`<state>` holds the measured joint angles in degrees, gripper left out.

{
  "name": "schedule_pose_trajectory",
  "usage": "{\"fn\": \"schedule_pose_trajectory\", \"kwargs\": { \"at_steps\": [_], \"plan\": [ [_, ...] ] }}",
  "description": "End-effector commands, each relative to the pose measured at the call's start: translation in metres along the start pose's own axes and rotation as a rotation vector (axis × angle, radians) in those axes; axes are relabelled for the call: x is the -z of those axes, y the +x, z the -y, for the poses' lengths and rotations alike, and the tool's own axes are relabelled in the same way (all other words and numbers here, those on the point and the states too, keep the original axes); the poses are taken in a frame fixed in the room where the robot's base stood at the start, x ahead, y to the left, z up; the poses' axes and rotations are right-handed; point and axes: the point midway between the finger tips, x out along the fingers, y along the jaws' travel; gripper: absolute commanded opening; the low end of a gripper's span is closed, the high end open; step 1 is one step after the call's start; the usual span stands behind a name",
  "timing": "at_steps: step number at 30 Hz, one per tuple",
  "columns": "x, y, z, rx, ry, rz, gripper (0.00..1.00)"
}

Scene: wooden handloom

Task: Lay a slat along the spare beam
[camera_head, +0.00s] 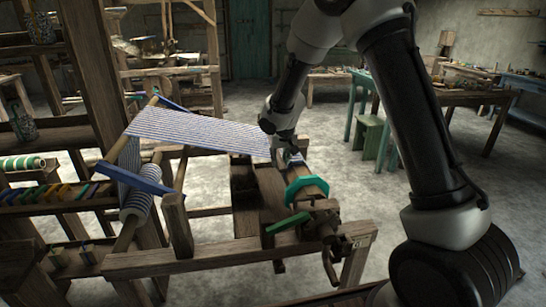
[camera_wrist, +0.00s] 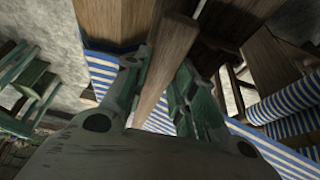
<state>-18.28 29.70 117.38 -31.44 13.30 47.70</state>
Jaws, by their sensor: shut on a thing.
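My gripper (camera_wrist: 160,88) is shut on a plain wooden slat (camera_wrist: 166,62), which runs lengthwise between its green-grey fingers in the wrist view. In the head view my gripper (camera_head: 287,155) is low over the right end of the striped cloth, near a wooden beam (camera_head: 314,188) with a teal disc (camera_head: 305,186). In the wrist view a wide wooden beam (camera_wrist: 112,18) lies beside the slat, with blue-and-white cloth around or under it. I cannot tell whether the slat touches the beam. The slat is not clearly seen in the head view, and I cannot tell which beam is the spare one.
The loom's striped cloth (camera_head: 195,130) stretches left of my gripper. A green handle-like piece (camera_head: 288,223) and the front rail (camera_head: 190,256) are below. A striped roll (camera_head: 138,203) is at left. A green stool (camera_head: 370,135) stands behind, with open floor around it.

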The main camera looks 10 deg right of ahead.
Motion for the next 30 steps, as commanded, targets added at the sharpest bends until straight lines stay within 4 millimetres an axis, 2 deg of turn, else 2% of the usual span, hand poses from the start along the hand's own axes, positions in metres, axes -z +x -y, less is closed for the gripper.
{"fn": "schedule_pose_trajectory", "kwargs": {
  "at_steps": [21,30],
  "plan": [
    [-0.007,0.017,-0.060,0.000,0.002,0.000,0.01],
    [-0.008,0.020,-0.074,0.000,0.001,0.000,0.01]
  ]
}}
